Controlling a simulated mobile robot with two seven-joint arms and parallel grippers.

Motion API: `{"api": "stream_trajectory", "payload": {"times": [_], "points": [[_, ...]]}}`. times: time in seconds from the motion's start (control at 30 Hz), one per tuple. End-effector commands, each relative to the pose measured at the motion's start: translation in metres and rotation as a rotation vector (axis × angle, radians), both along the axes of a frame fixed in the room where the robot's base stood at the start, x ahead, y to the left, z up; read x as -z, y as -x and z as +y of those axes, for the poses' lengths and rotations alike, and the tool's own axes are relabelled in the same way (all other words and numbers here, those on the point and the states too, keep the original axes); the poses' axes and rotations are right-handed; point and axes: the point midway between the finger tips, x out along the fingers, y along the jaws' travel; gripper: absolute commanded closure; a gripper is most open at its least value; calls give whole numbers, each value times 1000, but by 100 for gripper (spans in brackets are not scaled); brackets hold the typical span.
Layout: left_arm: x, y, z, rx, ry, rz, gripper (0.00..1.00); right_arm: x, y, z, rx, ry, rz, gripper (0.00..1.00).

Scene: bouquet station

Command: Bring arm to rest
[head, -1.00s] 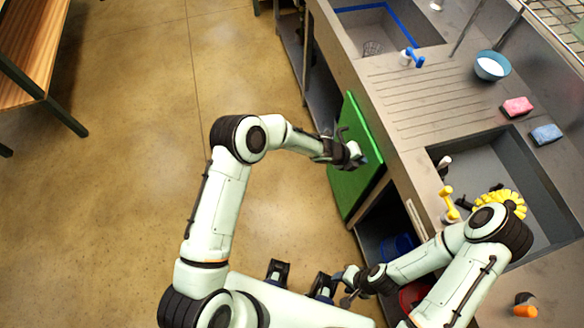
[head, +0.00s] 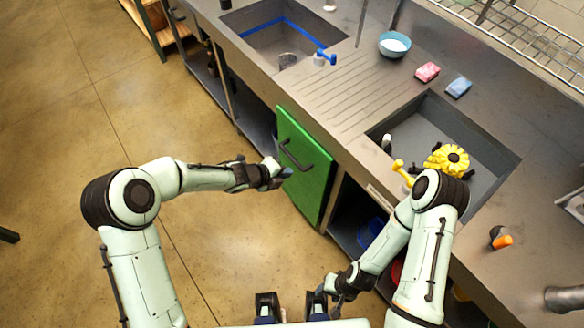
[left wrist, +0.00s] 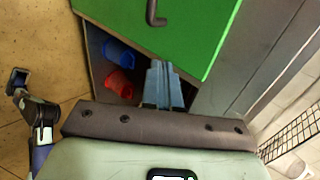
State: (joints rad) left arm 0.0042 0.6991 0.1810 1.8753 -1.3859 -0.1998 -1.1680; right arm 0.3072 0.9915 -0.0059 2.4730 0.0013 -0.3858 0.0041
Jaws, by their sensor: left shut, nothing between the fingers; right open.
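My left gripper (head: 280,173) is shut and empty in front of the green cabinet door (head: 312,180), overlapping its left part in the head view. In the left wrist view its blue-grey fingers (left wrist: 163,84) are together, with the green door (left wrist: 185,28) and its dark handle (left wrist: 154,14) beyond. I cannot tell whether the fingers touch the door. My right gripper (head: 332,291) is open and low, close to my base, near the front of the open cabinet.
The open cabinet holds a blue bucket (left wrist: 119,51) and a red bucket (left wrist: 119,82). Open floor (head: 90,130) lies left.

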Motion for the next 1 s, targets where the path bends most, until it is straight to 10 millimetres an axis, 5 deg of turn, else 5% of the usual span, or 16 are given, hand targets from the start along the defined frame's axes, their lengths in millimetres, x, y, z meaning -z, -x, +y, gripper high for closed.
{"api": "stream_trajectory", "payload": {"times": [0.33,0.47,0.57,0.8,1.0], "points": [[0,4,3,-10,5,15,100,-1,0,0,0,0,0,50],[25,24,13,-158,77,188,100,-3,-1,0,0,-1,-1,50],[63,61,31,-440,189,482,100,-7,-3,0,0,0,-2,50],[148,195,86,-1499,428,1249,100,-16,-8,0,0,-1,-8,50],[171,290,119,-2263,478,1498,100,-21,-10,0,0,-1,-11,50]]}}
